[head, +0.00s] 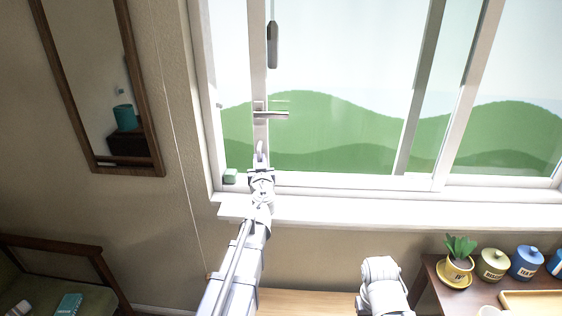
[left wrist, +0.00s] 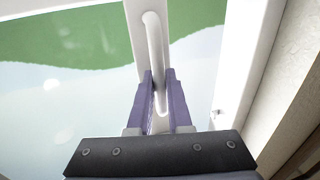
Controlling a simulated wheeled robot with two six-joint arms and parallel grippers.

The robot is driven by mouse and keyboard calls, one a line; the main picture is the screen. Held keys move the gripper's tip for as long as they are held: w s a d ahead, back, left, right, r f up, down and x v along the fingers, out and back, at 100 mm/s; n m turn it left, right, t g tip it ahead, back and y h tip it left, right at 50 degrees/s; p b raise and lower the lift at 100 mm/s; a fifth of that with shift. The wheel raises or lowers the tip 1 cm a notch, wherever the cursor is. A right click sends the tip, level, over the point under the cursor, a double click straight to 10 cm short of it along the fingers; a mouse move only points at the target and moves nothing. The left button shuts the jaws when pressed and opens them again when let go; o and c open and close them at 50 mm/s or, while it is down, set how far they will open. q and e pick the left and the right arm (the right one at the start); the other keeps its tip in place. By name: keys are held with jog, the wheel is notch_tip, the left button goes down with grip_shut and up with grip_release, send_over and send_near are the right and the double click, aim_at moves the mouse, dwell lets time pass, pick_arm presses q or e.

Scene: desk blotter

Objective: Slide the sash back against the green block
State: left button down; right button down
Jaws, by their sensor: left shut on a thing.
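The sliding sash (head: 259,70) has a white upright stile, with a pale pull handle (head: 260,149) low on it. My left gripper (head: 261,168) is at this handle. In the left wrist view my left gripper (left wrist: 159,100) is shut on the curved pull handle (left wrist: 152,35), its purple fingers on either side of the lower part. The green block (head: 230,176) sits in the lower left corner of the window frame. A small gap shows between it and the stile. The block does not show in the left wrist view. My right gripper is out of view.
A grey lever (head: 272,115) sticks out from the stile above my gripper, and a dark pull (head: 272,45) hangs higher up. The white sill (head: 330,211) is clear. A potted plant (head: 458,262) and canisters (head: 493,264) stand at lower right.

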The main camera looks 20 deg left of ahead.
pick_arm(q)
jog(key=s+a, duration=0.2)
jog(key=a, duration=0.4)
jog(key=shift+a, duration=0.35)
jog(key=c, duration=0.8)
grip_release()
jog(key=shift+c, duration=0.2)
jog(key=v, duration=0.7)
jog(key=shift+s+d, duration=0.25)
jog(key=shift+s, duration=0.1)
